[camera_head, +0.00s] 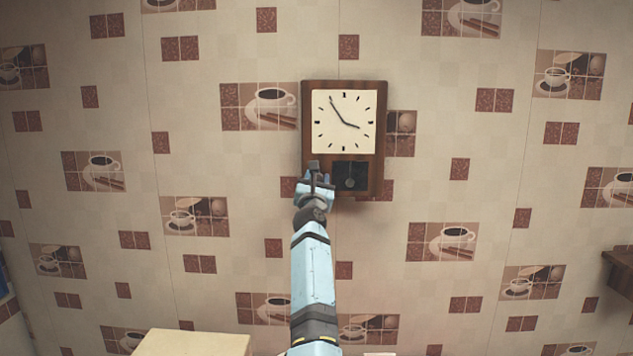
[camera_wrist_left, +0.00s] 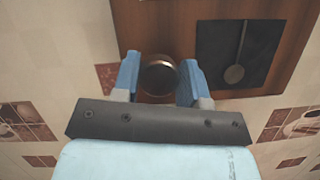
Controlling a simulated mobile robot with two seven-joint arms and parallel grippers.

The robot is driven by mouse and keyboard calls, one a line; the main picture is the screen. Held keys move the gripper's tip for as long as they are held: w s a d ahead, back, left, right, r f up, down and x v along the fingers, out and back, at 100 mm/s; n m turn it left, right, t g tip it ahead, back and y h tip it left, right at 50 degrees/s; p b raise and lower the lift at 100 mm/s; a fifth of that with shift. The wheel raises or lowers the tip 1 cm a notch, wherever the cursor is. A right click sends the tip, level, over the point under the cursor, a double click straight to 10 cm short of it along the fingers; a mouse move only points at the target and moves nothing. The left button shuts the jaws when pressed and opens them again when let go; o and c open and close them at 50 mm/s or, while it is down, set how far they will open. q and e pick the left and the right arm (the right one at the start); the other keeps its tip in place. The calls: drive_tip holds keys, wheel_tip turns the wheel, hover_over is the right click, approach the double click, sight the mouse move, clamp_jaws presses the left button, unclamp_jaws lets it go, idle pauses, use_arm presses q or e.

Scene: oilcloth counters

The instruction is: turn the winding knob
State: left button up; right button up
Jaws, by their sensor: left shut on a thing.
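A wooden wall clock (camera_head: 382,152) with a square cream face (camera_head: 343,122) hangs on the tiled wall. A dark pendulum window (camera_head: 350,177) is below the face; it also shows in the left wrist view (camera_wrist_left: 262,52). The round winding knob (camera_wrist_left: 158,76) is on the clock's lower left part, beside the window. My left gripper (camera_head: 315,170) is at the clock's lower left. In the left wrist view its blue fingers (camera_wrist_left: 159,78) stand on both sides of the knob, shut on it. In the head view the gripper hides the knob. My right gripper is not in view.
A pale box-like surface (camera_head: 192,343) is at the bottom left. A dark wooden shelf (camera_head: 621,266) juts out at the right edge. The wall around the clock is flat and free of obstacles.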

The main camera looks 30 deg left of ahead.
use_arm(q)
drive_tip(key=m+h, duration=0.1)
drive_tip(key=m, duration=0.2)
drive_tip(key=m+h, duration=0.2)
drive_tip(key=m, duration=0.2)
drive_tip(key=shift+a+t+h, duration=0.1)
drive_tip(key=shift+t+h, duration=0.2)
drive_tip(key=shift+t, duration=0.1)
drive_tip(key=m+h, duration=0.2)
drive_tip(key=m, duration=0.2)
drive_tip(key=shift+m, duration=0.3)
drive_tip(key=m+g+h, duration=0.1)
drive_tip(key=m, duration=0.2)
drive_tip(key=shift+r, duration=0.15)
drive_tip(key=m+g, duration=0.1)
drive_tip(key=m, duration=0.2)
drive_tip(key=shift+m+h, duration=0.3)
drive_tip(key=shift+h, duration=0.1)
drive_tip(key=shift+r+m+g, duration=0.1)
drive_tip(key=shift+m+g, duration=0.3)
drive_tip(key=shift+m, duration=0.6)
drive_tip(key=shift+a+r, duration=0.1)
